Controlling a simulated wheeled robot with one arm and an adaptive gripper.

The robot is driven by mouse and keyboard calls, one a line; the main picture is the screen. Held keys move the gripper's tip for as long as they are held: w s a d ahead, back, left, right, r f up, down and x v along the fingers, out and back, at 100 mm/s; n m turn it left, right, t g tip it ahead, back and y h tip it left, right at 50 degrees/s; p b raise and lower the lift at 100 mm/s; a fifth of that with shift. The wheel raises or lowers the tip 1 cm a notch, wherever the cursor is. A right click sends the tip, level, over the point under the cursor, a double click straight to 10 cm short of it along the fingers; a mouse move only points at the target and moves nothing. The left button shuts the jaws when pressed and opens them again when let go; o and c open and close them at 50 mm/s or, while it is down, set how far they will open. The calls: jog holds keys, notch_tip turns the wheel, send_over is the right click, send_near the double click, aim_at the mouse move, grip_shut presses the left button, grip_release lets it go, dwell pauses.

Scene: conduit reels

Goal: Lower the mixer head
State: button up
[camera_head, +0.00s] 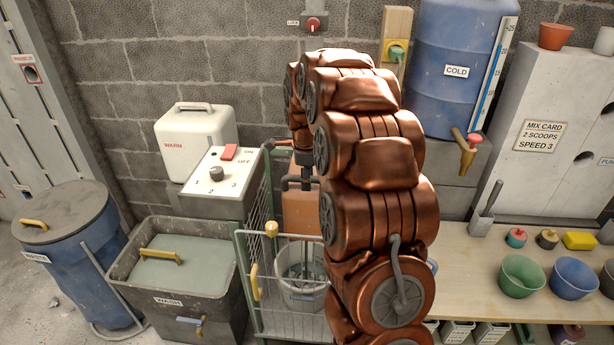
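The mixer head appears to be the orange housing (298,215) in the middle of the picture, partly hidden by my copper-coloured arm. A thin dark shaft runs down from it toward a pale bucket (302,292) inside a green-framed wire cage (285,322). The shaft's lower end cannot be made out clearly. My arm arches up and over, and its far end points down just above the housing. My gripper (298,185) shows as small dark parts at the housing's top. I cannot tell whether its fingers are open or touching anything.
A control box (215,185) with a dial and red switch stands left of the cage. A wash tub (225,310) and blue waste bin (75,265) are further left. A bench (465,270) with bowls is at right. A red lock knob (313,24) is on the wall.

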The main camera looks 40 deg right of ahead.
jog(key=shift+r, duration=0.55)
notch_tip(320, 180, up, 11)
jog(key=s+a, duration=0.1)
jog(key=shift+s+a, duration=0.2)
jog(key=shift+s, duration=0.15)
jog(key=shift+f, duration=0.15)
